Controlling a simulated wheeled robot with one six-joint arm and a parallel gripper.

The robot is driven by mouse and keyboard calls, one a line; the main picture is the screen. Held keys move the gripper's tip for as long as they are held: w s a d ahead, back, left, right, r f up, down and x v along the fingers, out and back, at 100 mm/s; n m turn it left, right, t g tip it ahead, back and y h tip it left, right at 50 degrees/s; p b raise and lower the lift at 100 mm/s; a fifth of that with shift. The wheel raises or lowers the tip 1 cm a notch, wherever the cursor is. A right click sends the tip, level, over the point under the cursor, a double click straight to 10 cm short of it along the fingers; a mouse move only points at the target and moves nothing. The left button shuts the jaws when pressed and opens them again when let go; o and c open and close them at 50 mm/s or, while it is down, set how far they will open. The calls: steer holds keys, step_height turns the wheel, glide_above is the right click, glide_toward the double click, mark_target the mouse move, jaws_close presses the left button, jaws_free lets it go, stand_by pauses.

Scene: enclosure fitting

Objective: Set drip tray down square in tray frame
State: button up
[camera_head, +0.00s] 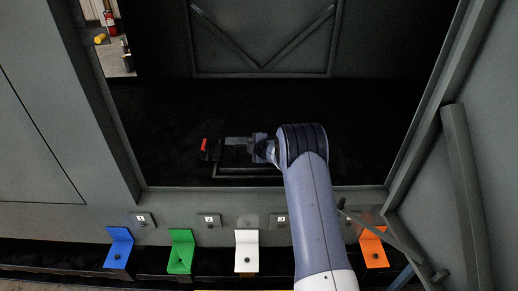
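My gripper (228,150) is inside the dark enclosure, pointing left, low over its floor. A small red-orange piece (205,146) shows at its tip; I cannot tell whether it is part of the gripper or a thing it holds. Just below the gripper in the picture is a thin grey straight-edged outline (245,176), seemingly the tray frame on the floor. My gripper and arm hide its far side and part of its right end. I cannot make out the drip tray apart from these dark shapes. The fingers are too dark and small to read.
The enclosure's front sill (170,210) and right post (430,110) bound the opening. A slanted grey bar (465,200) stands at right. Blue (119,247), green (180,250), white (247,250) and orange (373,248) brackets line the front. The dark floor left of the gripper looks clear.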

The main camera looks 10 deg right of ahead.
steer(key=b+v, duration=0.1)
steer(key=v, duration=1)
steer(key=shift+d, duration=0.1)
stand_by(1.0)
